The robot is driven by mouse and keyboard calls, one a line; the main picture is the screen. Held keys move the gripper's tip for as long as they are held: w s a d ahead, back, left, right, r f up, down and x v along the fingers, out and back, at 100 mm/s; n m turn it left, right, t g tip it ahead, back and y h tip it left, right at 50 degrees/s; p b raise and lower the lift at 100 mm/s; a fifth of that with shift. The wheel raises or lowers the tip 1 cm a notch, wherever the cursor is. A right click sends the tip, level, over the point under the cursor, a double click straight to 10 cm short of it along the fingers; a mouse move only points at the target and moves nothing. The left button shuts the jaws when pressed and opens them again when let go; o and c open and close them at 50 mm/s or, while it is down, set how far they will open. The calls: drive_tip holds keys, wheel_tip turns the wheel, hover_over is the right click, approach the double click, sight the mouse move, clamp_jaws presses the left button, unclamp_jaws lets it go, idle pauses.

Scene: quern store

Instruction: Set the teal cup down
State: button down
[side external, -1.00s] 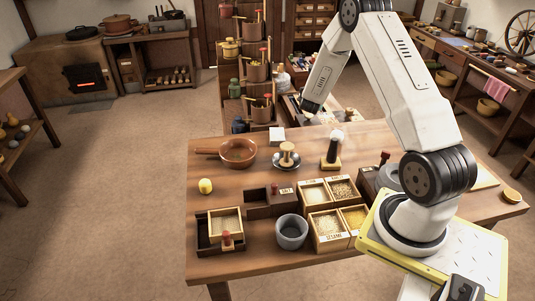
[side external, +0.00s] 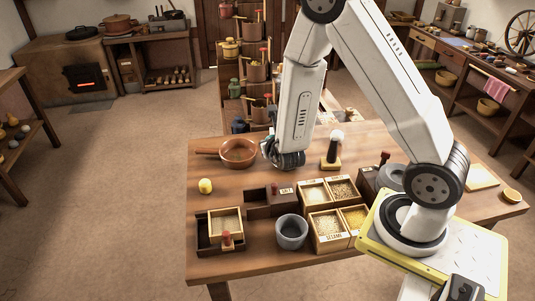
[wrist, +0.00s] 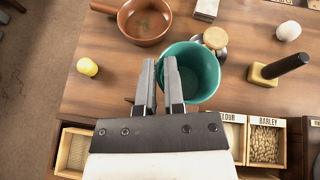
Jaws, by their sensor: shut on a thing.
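The teal cup (wrist: 203,76) shows in the wrist view, its open mouth facing the camera. My gripper (wrist: 159,62) is shut on the cup's left wall at the rim, with one finger inside and one outside. In the side view, my gripper (side external: 284,163) is low over the back middle of the table, between the brown pan and the black-handled tool.
A wooden-knobbed grey dish (wrist: 216,38) is partly covered by the cup in the wrist view. Nearby are the brown pan (side external: 238,153), black-handled tool (side external: 333,150), lemon (side external: 205,186), grey cup (side external: 291,232) and grain boxes (side external: 328,229). Bare table lies between pan and lemon.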

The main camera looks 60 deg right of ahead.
drive_tip(key=s+a+n+t+y, duration=0.1)
drive_tip(key=s+a+n+y, duration=0.1)
drive_tip(key=s+a, duration=0.35)
drive_tip(key=shift+w+a+f, duration=0.15)
drive_tip(key=shift+w+f, duration=0.05)
drive_tip(key=shift+f, duration=0.5)
drive_tip(key=shift+w+a+f, duration=0.15)
drive_tip(key=shift+w+f, duration=0.05)
drive_tip(key=shift+f, duration=0.55)
drive_tip(key=shift+w+a+f, duration=0.15)
drive_tip(key=shift+w+f, duration=0.05)
drive_tip(key=shift+f, duration=0.5)
drive_tip(key=shift+w+d+f, duration=0.25)
drive_tip(key=shift+w+f, duration=1.3)
drive_tip(key=shift+w, duration=0.7)
drive_tip(key=shift+w+d+f, duration=0.25)
drive_tip(key=shift+w+f, duration=1.3)
drive_tip(key=shift+w, duration=0.65)
drive_tip(key=shift+w+d+f, duration=0.25)
drive_tip(key=shift+w+f, duration=1.3)
drive_tip(key=shift+w, duration=0.7)
drive_tip(key=shift+w+f, duration=0.25)
drive_tip(key=shift+f, duration=1.6)
drive_tip(key=shift+f, duration=0.1)
